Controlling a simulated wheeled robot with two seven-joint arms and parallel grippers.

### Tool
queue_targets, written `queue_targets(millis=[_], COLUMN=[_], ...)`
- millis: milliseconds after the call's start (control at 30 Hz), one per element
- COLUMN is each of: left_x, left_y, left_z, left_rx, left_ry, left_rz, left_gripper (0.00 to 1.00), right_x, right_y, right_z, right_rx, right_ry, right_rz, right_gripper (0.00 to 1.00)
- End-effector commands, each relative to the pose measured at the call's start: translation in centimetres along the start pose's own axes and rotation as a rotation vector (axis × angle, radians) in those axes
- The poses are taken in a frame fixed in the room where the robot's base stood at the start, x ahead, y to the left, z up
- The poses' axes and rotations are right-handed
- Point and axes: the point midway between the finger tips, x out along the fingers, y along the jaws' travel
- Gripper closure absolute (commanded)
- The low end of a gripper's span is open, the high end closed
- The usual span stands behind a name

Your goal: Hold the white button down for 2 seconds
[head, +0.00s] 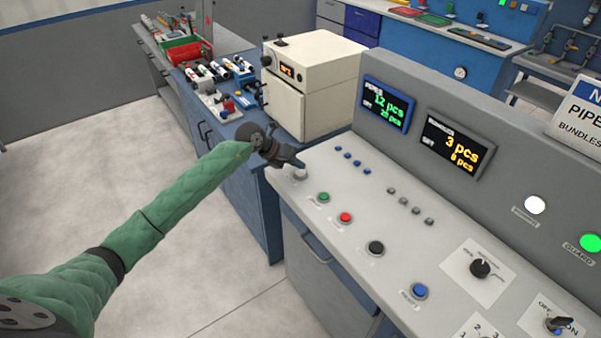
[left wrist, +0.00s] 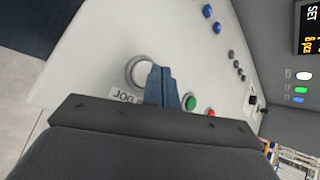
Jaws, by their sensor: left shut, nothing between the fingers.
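The white button (head: 300,175) sits at the near left corner of the sloping grey console. My left gripper (head: 297,164) is shut and empty, just above the button. In the left wrist view its closed blue-grey fingertips (left wrist: 161,72) overlap the button's right edge. I cannot tell whether they touch it. My right gripper is not in view.
Green (head: 323,197), red (head: 345,217), black (head: 376,248) and blue (head: 419,291) buttons run along the console's front. A white lamp (head: 535,205) glows on the upright panel. A cream machine (head: 313,85) stands behind my left gripper.

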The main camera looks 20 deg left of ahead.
Motion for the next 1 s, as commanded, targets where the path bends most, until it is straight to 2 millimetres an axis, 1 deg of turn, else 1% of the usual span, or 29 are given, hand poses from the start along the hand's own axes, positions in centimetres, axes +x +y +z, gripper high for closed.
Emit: queue_targets(millis=[333,600,733,900,1000], left_x=[0.02,0.56,0.58,0.56,0.57], left_y=[0.02,0.41,0.42,0.40,0.40], left_z=[-0.02,-0.45,-0.47,-0.44,-0.45], left_rx=[0.000,0.000,0.000,0.000,0.000], left_ry=[0.000,0.001,0.001,0.000,0.000], left_rz=[0.000,0.000,0.000,0.000,0.000], left_gripper=[1.00,1.00,1.00,1.00,1.00], right_x=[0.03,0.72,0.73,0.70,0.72], right_y=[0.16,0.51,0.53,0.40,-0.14], right_z=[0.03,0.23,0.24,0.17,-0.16], right_rx=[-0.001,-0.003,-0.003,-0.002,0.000], right_ry=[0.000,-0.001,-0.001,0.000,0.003], right_rz=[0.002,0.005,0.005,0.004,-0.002], right_gripper=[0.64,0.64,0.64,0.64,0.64])
